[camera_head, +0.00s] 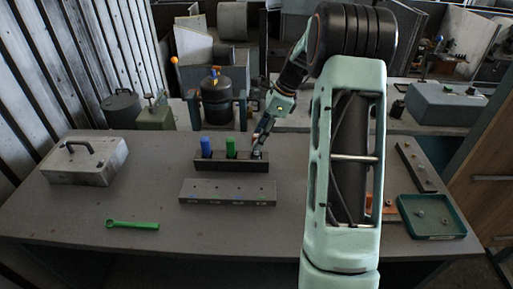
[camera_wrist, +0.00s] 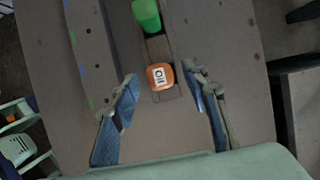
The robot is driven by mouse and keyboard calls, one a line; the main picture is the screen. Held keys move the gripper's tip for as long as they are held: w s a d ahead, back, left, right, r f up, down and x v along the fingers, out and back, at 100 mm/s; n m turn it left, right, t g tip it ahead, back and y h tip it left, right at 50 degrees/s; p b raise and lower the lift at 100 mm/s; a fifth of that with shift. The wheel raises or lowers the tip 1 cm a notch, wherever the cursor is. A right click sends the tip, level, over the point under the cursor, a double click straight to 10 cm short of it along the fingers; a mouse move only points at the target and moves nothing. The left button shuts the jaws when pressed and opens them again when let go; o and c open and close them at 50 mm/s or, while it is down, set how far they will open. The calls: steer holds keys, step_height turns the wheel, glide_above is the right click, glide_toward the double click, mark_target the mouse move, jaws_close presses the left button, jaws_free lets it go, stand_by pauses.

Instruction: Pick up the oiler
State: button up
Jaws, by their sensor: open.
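The oiler (camera_wrist: 160,76) shows in the wrist view as an orange block-like top with a white "Oil" label. It sits in the end slot of a dark rack (camera_head: 222,164), beside a green item (camera_wrist: 147,14). My gripper (camera_wrist: 161,82) is open, with one finger on each side of the oiler and visible gaps between. In the head view my gripper (camera_head: 258,145) is at the right end of the rack, and the oiler cannot be made out there.
The rack also holds a blue item (camera_head: 206,145). A grey strip (camera_head: 228,191) lies in front. A green wrench (camera_head: 132,225) and a grey case (camera_head: 85,160) are on the left. A green tray (camera_head: 432,216) is on the right.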

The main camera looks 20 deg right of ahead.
mark_target(256, 151)
steer(key=shift+x, duration=1.35)
steer(key=shift+w, duration=0.1)
jaws_close()
